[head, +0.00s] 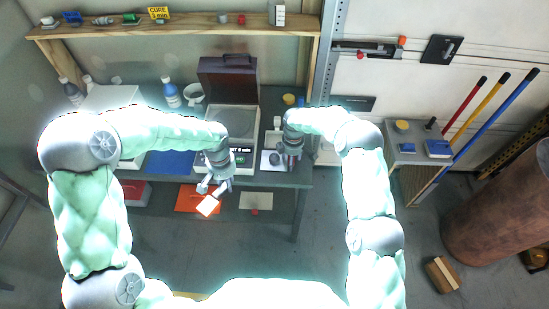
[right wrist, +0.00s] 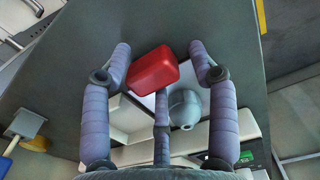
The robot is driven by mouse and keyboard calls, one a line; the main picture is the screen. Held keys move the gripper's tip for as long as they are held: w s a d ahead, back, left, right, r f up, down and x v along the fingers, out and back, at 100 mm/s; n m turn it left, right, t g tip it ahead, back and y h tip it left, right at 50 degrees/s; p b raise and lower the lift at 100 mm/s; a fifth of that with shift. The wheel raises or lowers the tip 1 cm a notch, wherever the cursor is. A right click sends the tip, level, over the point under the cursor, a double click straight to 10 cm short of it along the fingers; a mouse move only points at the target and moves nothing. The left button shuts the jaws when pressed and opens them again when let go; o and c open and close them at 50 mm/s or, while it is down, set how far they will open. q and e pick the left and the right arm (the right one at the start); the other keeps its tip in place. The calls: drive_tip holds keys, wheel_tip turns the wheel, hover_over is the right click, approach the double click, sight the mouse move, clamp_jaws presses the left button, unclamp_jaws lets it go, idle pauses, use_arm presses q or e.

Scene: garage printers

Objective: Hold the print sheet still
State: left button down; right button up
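A white sheet (head: 266,167) lies on the bench, partly hidden by my right gripper (head: 290,165). It also shows in the right wrist view (right wrist: 148,101), with a grey rounded object (right wrist: 185,108) on or beside it. In that view my right gripper (right wrist: 160,75) is open, its fingers spread above a red block (right wrist: 153,72) near the sheet's edge; I see no clear contact. My left gripper (head: 212,190) is in front of the bench. A bright cream piece (head: 207,206) shows at its fingertips; I cannot tell whether it is held.
A press-like machine with an open brown lid (head: 228,80) stands on the bench. Bottles (head: 171,94) and a white mug (head: 194,93) are behind. An orange sheet (head: 188,200) and a beige sheet (head: 257,201) lie lower down. A side cart (head: 408,155) stands right.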

drive_tip(key=shift+r, duration=0.1)
wheel_tip(320, 180, up, 12)
idle(0.6)
